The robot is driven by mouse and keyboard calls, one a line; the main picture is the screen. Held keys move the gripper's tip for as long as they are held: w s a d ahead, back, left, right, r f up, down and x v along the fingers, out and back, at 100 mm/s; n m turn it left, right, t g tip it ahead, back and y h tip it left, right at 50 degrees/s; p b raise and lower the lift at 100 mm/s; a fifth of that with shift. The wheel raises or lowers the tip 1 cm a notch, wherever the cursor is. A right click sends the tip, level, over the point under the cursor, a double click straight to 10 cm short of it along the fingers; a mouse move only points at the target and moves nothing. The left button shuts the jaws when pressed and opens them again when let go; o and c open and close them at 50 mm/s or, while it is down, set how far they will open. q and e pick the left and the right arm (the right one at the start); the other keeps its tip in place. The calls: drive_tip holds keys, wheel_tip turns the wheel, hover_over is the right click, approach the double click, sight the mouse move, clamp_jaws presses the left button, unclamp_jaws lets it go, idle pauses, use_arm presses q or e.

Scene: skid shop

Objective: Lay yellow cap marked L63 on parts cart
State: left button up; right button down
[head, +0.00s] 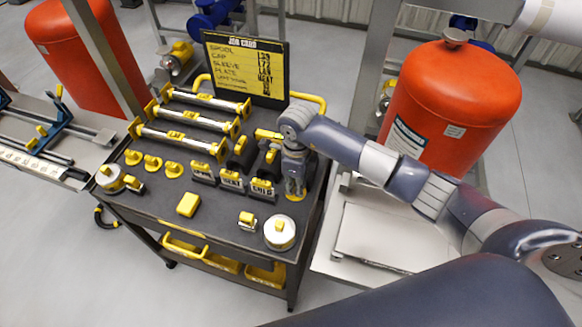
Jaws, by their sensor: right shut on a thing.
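The parts cart (215,212) is a dark-topped cart with yellow fittings in the middle of the head view. My right gripper (295,188) points down over the right side of its top, at the back right near the labelled blocks. It is shut on a yellow cap (296,196), which shows as a yellow edge below the fingers, at or just above the cart top; I cannot tell if it touches. Its marking is not readable. Three similar yellow caps (153,163) sit in a row at the cart's left. My left gripper is not in view.
Spools (205,98) lie along the back left. Labelled blocks (231,181) stand beside my right gripper. A yellow block (188,204) and a round white-and-yellow part (280,232) are nearer the front. A job card (245,68) stands behind. Bare top shows between front parts.

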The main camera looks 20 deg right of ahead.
drive_tip(key=shift+w+a, duration=0.1)
drive_tip(key=shift+w, duration=0.15)
drive_tip(key=shift+m, duration=0.3)
drive_tip(key=shift+s+f+b, duration=0.25)
drive_tip(key=shift+f+b, duration=0.6)
drive_tip(key=shift+f, duration=0.25)
drive_tip(key=shift+w+f+b, duration=0.15)
drive_tip(key=shift+f+b, duration=0.4)
drive_tip(key=shift+f, duration=0.35)
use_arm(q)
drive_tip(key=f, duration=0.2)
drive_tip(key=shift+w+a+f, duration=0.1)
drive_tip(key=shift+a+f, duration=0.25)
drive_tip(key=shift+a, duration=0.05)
use_arm(e)
drive_tip(key=shift+f, duration=0.1)
use_arm(q)
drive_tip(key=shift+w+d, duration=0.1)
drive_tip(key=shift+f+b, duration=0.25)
drive_tip(key=shift+b, duration=0.05)
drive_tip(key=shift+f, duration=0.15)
use_arm(e)
drive_tip(key=shift+f, duration=0.15)
